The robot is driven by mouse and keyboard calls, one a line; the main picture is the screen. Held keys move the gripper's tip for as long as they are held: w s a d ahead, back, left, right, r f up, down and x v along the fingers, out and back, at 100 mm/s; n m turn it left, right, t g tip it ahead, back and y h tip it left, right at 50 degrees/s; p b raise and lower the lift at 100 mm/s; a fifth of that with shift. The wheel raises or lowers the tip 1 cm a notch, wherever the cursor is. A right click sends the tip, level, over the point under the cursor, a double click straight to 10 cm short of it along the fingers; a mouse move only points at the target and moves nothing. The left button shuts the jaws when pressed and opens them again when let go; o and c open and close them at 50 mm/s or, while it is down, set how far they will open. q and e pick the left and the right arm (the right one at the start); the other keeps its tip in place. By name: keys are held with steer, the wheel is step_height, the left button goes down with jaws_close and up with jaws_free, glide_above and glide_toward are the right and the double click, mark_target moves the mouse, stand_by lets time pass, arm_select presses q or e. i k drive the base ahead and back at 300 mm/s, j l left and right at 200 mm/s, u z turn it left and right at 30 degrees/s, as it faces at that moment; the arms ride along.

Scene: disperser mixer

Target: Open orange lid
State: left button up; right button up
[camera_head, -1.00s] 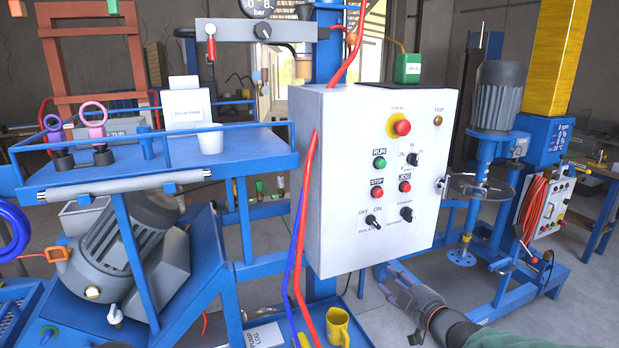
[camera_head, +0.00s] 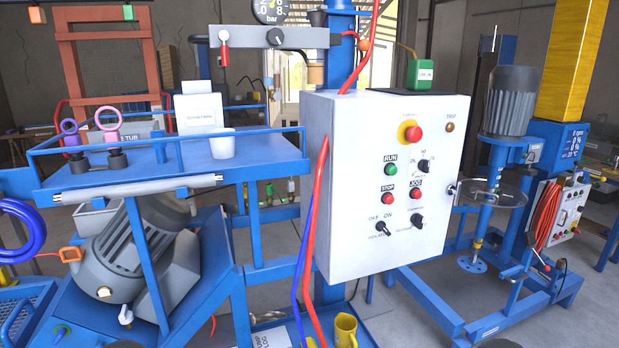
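No orange part can be clearly told as a lid. A small orange, frame-like piece (camera_head: 70,254) is at the left, beside the grey motor (camera_head: 130,250) under the blue shelf. A yellow-orange collar (camera_head: 403,129) surrounds the red button on the white control cabinet (camera_head: 345,190) in the middle. Neither gripper shows. A dark shape at the bottom left edge is too cut off to tell.
The blue shelf (camera_head: 255,150) holds a white cup (camera_head: 222,144) and pink and purple rings. Red and blue hoses hang along the cabinet's left side. A mixer stand with a round plate (camera_head: 488,192) is at the right. A yellow mug (camera_head: 345,329) is below the cabinet.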

mark_target(74, 257)
steer(key=u, duration=1.45)
